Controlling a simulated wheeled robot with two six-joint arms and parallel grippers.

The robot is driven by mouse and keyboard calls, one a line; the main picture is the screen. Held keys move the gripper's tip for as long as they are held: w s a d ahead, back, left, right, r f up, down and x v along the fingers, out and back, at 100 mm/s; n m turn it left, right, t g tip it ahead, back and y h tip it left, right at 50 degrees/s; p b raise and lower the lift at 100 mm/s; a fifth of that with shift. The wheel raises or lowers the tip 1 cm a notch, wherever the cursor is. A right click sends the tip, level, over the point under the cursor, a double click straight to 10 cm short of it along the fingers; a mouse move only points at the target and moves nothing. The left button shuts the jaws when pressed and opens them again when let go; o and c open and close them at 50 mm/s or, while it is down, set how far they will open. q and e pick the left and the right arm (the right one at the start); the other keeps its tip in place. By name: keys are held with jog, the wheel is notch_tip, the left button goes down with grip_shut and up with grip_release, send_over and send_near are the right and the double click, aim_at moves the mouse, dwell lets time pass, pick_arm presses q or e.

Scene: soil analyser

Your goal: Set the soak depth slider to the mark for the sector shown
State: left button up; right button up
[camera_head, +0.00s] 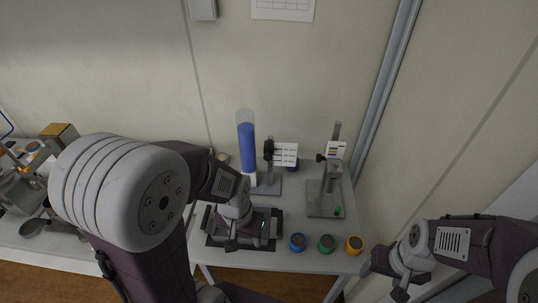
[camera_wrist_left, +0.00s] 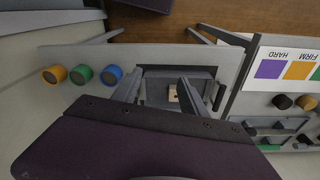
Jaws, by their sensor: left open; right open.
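Two upright stands are on the table, and I cannot tell for sure which carries the soak depth slider. The middle stand (camera_head: 270,172) has a dark knob on its post beside a white card with several line marks (camera_head: 286,155). The right stand (camera_head: 322,196) has a dark knob beside a card with coloured bands (camera_head: 335,150) and a green spot on its base. My left gripper (camera_head: 247,238) is open over a dark device at the table's front; in the left wrist view its fingers (camera_wrist_left: 160,84) are apart, with a small beige block (camera_wrist_left: 173,94) between or beyond them. My right gripper (camera_head: 388,283) is open, off the table's right front.
Blue (camera_head: 298,242), green (camera_head: 326,243) and orange (camera_head: 354,245) jars line the front edge. A tall blue-filled cylinder (camera_head: 247,145) stands at the back. A chart reading HARD and FIRM (camera_wrist_left: 287,68) shows in the left wrist view. Another bench with equipment is at left.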

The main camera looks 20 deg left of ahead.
pick_arm(q)
jog(key=w+r+m+t, duration=0.1)
jog(key=w+r+t, duration=0.15)
jog(key=w, duration=0.35)
jog(key=w+r+m+t, duration=0.1)
jog(key=w+t, duration=0.2)
jog(key=w, duration=0.2)
jog(key=t+y+b, duration=0.1)
jog(key=t+b, duration=0.4)
send_near(268, 159)
jog(key=s, duration=0.2)
jog(key=w+t+y+b, duration=0.1)
jog(key=w+t+b, duration=0.1)
jog(key=b, duration=0.2)
notch_tip(268, 159, down, 5)
jog(key=w+n+t+y+b, duration=0.2)
jog(key=t+y+b, duration=0.15)
jog(key=b, duration=1.25)
jog(key=shift+h, duration=0.65)
jog(key=x, duration=0.7)
jog(key=shift+w+d+r, duration=0.1)
jog(key=shift+w+d, duration=0.2)
jog(key=shift+w, duration=0.15)
